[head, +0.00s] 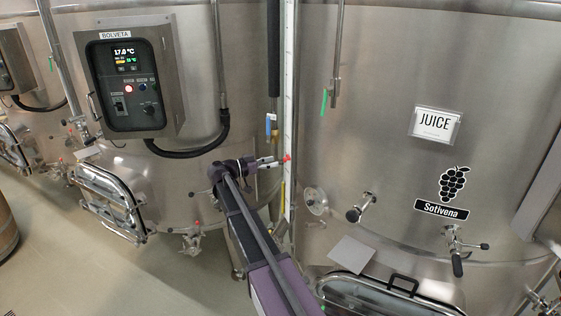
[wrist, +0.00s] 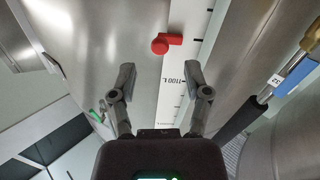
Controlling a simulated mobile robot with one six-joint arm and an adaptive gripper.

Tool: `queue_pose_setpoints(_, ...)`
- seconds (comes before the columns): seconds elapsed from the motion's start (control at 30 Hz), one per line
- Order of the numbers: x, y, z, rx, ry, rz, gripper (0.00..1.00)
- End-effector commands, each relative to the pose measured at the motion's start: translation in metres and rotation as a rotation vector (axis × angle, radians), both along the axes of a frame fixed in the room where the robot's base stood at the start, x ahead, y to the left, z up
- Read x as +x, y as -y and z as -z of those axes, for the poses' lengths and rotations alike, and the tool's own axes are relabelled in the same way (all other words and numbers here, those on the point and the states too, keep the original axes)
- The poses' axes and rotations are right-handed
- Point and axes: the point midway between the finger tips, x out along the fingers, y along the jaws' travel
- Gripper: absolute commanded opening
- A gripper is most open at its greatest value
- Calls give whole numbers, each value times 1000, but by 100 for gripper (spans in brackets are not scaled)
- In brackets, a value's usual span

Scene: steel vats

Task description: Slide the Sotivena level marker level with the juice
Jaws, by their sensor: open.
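The red level marker (head: 287,158) sits on the white scale strip (head: 291,90) at the left side of the Sotivena vat (head: 380,110). In the wrist view the red marker (wrist: 165,43) lies just beyond my fingertips, at the edge of the scale (wrist: 190,60), near a printed "1100 L". My gripper (head: 278,162) is open beside the marker; in the wrist view the open gripper (wrist: 160,73) has nothing between its fingers. A thin yellowish line shows by the lower scale in the head view; I cannot tell whether it is the juice's top.
The Bolveta vat (head: 200,60) with its control box (head: 126,80) stands at the left. A blue-handled fitting (head: 271,125) hangs near the scale. Valves (head: 362,207) stick out of the Sotivena vat, right of the scale. Floor (head: 130,270) is clear at lower left.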

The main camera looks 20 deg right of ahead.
Motion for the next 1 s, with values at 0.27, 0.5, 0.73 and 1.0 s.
queue_pose_setpoints(0.27,-2,29,0,0,0,1,62)
queue_pose_setpoints(0.5,-2,34,0,0,0,-2,62)
queue_pose_setpoints(0.73,-2,34,0,0,0,-1,56)
queue_pose_setpoints(1.0,-2,34,0,0,0,-1,0)
